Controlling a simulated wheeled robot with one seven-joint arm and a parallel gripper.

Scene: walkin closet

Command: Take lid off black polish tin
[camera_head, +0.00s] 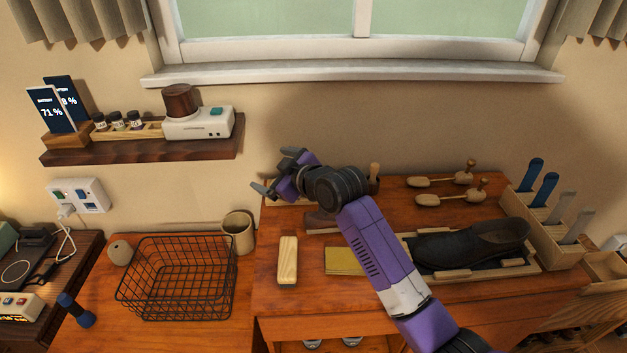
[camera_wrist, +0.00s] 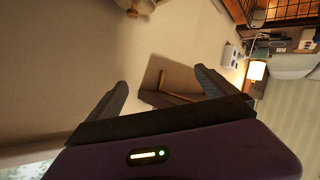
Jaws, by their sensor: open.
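I cannot make out a black polish tin or its lid in either view. My arm covers part of the right-hand bench, so the tin may be hidden behind it. My gripper (camera_head: 274,172) is raised in front of the wall, over the back left corner of that bench. In the wrist view my gripper (camera_wrist: 161,77) has its two fingers spread wide with nothing between them. Past the fingertips are the plain wall and a dark brown ledge (camera_wrist: 178,98).
The bench (camera_head: 268,318) holds a wooden-backed brush (camera_head: 288,258), a yellow cloth (camera_head: 343,261), a dark shoe (camera_head: 470,247) in a wooden tray and two shoe trees (camera_head: 440,182). A wire basket (camera_head: 180,278) and a beige cup (camera_head: 238,232) stand left. A wall shelf (camera_head: 140,148) holds small jars.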

